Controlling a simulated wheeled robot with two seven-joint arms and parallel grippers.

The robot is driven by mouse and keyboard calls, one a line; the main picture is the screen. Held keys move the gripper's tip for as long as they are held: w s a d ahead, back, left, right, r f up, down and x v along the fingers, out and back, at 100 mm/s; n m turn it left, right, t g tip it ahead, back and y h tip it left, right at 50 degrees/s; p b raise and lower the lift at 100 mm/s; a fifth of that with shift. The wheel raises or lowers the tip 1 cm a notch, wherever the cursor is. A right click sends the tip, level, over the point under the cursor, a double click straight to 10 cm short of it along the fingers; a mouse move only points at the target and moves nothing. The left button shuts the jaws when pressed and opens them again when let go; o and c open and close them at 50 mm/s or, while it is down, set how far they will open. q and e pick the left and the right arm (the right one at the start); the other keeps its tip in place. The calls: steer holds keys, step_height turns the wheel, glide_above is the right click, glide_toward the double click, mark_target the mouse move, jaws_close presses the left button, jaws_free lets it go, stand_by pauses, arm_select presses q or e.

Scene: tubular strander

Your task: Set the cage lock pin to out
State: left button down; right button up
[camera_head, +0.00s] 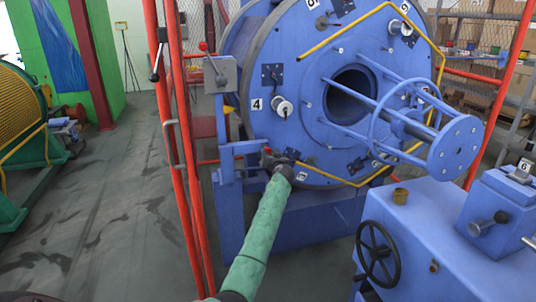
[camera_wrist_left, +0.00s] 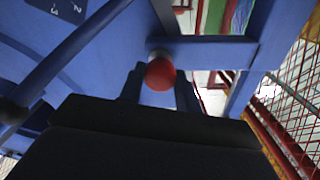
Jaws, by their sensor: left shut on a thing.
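The cage lock pin shows as a red ball knob (camera_wrist_left: 160,73) in the left wrist view, with a short grey collar behind it at the blue frame. In the head view only a small red bit of the knob (camera_head: 267,151) shows beside my left gripper (camera_head: 272,158). The gripper is at the blue frame, low on the left of the big blue cage disc (camera_head: 310,125). In the left wrist view its two dark fingers stand on either side of the knob, shut on it. How far the pin is in or out is hidden. My right gripper is in neither view.
Red guard posts (camera_head: 178,150) stand left of my left arm. A grey lever box (camera_head: 220,74) is above the gripper. A blue housing with a black handwheel (camera_head: 379,254) stands at the lower right. The grey floor (camera_head: 100,210) on the left is mostly clear.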

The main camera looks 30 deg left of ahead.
arm_select(q)
steer(key=v, duration=0.2)
steer(key=shift+s+d+f, duration=0.1)
steer(key=shift+s+d, duration=0.05)
steer(key=shift+d, duration=0.1)
steer(key=c, duration=1)
jaws_free()
steer(key=shift+s+d, duration=0.1)
steer(key=v, duration=0.7)
steer(key=shift+s+d+b, duration=0.25)
steer(key=shift+s+b, duration=0.05)
steer(key=shift+b, duration=0.15)
